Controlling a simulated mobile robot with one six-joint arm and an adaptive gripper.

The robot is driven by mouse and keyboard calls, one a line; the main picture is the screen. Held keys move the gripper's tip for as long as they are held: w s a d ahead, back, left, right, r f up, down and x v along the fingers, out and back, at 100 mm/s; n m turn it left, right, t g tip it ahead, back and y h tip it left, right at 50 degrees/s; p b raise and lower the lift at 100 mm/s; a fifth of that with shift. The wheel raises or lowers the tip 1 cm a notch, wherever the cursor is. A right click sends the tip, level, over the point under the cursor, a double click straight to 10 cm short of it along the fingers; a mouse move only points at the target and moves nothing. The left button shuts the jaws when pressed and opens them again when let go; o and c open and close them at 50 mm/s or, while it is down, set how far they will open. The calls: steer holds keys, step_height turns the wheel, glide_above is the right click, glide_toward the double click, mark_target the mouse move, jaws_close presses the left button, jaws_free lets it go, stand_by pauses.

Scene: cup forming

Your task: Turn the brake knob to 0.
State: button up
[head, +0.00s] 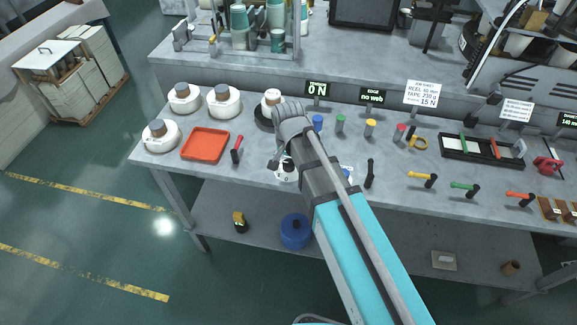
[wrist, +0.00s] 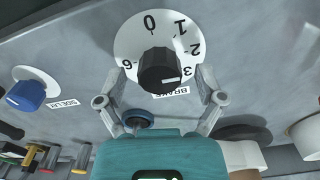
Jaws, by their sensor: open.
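The brake knob (wrist: 160,72) is black with a short pale mark on its lower right side in the wrist view. It sits on a white dial (wrist: 136,40) with 0 at the top, 1, 2 and 3 down the right, and 6 at the left. The mark points to the lower right, on the side of the 3, away from the 0. My gripper (wrist: 161,80) is open, one finger on each side of the knob; contact is unclear. In the head view, my gripper (head: 282,158) is over the white dial (head: 284,176), and my arm hides much of it.
A blue knob (wrist: 27,95) on another white dial is left in the wrist view. In the head view, a red tray (head: 206,145) and a red-handled tool (head: 237,149) lie left of my gripper. A black-handled tool (head: 370,173) lies right.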

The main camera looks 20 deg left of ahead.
steer(key=shift+f, duration=0.15)
steer(key=c, duration=1.1)
steer(key=shift+c, duration=0.2)
steer(key=shift+n, duration=0.5)
steer(key=n, duration=0.8)
steer(key=shift+d, duration=0.1)
steer(key=n, duration=0.8)
steer(key=shift+n, duration=0.4)
